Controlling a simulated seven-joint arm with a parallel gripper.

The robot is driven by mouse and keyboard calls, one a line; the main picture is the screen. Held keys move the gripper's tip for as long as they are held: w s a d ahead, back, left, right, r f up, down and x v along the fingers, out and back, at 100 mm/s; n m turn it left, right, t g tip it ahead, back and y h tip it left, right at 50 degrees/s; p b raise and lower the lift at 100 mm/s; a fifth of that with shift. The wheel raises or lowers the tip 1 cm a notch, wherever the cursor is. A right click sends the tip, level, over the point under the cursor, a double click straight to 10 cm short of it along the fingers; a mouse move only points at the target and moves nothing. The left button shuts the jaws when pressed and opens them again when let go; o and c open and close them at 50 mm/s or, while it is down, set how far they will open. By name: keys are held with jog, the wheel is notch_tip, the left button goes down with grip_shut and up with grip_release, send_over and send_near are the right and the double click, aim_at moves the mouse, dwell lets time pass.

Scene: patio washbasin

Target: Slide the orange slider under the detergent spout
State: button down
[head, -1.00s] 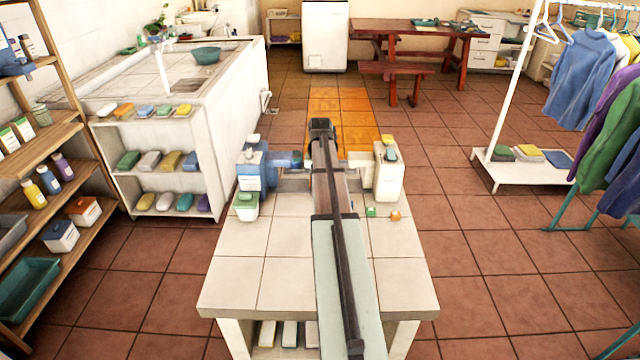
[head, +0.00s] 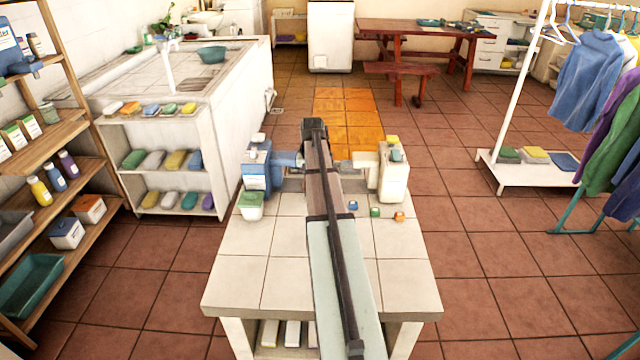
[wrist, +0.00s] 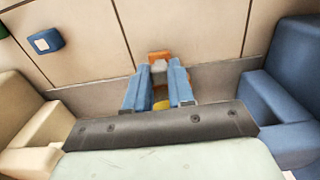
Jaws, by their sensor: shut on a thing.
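In the wrist view my gripper (wrist: 159,78) is shut on the orange slider (wrist: 160,57), whose orange end shows just past the fingertips. A yellow bit (wrist: 162,104) shows between the fingers. The slider is at a grey strip (wrist: 215,82) crossing the tiled top. A blue dispenser (head: 257,170) with a blue spout (head: 289,160) stands left of my arm in the head view. A cream dispenser (head: 393,181) with a cream spout (head: 366,160) stands on the right. In the head view my arm hides the slider and fingertips. I cannot tell which dispenser holds detergent.
Small blue (head: 352,206), green (head: 375,212) and orange (head: 399,217) blocks lie on the tiled table (head: 250,280), right of my arm. A green-lidded tub (head: 251,206) stands by the blue dispenser. The front of the tabletop is clear beside my arm.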

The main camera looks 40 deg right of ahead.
jog(key=c, duration=1)
grip_release()
jog(key=shift+o, duration=0.2)
jog(key=shift+r, duration=0.15)
notch_tip(320, 180, up, 14)
jog(key=shift+f, duration=0.2)
